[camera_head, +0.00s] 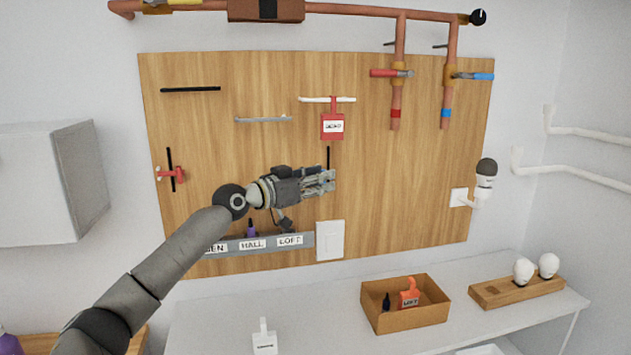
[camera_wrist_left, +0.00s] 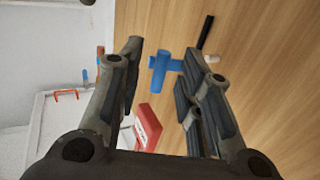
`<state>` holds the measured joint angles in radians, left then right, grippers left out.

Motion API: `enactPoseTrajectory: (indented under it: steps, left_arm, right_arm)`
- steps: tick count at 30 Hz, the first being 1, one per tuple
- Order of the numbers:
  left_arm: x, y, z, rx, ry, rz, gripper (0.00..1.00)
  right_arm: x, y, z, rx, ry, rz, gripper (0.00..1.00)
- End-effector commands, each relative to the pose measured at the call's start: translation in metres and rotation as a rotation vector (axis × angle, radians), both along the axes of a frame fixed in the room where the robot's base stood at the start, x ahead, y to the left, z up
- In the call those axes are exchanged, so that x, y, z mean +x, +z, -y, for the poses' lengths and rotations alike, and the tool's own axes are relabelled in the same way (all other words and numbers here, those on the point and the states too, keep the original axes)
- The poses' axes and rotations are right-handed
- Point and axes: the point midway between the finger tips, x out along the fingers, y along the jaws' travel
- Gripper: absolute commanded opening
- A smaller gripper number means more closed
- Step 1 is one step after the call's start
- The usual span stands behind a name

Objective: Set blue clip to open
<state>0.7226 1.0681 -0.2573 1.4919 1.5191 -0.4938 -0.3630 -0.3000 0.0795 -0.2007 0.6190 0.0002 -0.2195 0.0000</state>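The blue clip (camera_wrist_left: 163,70) shows in the left wrist view as a blue cross-shaped piece on the wooden board, in line with a black bar (camera_wrist_left: 205,35). In the head view my left gripper (camera_head: 333,180) is in front of the board and hides the clip; only a short upper part of the black bar (camera_head: 328,155) shows above it. In the left wrist view my left gripper (camera_wrist_left: 160,80) is open and empty, with the clip seen between its fingers. I cannot tell the gap to the clip. My right gripper is not in view.
A red tag (camera_head: 333,127) hangs on the board above my gripper. A red clip (camera_head: 172,174) sits on another black bar at the left. A labelled grey rail (camera_head: 265,246) and white switch plate (camera_head: 330,254) are below. A wooden tray (camera_head: 407,318) stands on the counter.

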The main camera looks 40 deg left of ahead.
Motion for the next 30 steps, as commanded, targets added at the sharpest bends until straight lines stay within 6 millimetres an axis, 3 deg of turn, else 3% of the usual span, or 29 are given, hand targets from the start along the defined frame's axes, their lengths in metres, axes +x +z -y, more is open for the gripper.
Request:
enactPoseTrajectory:
  steps: [5, 30]
  left_arm:
    - [-0.006, -0.001, -0.003, 0.000, 0.001, -0.001, 0.33]
    - [-0.076, -0.003, -0.020, -0.003, 0.000, -0.004, 0.33]
  right_arm:
    - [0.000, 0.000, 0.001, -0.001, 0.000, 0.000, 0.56]
    - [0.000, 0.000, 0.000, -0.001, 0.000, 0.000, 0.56]
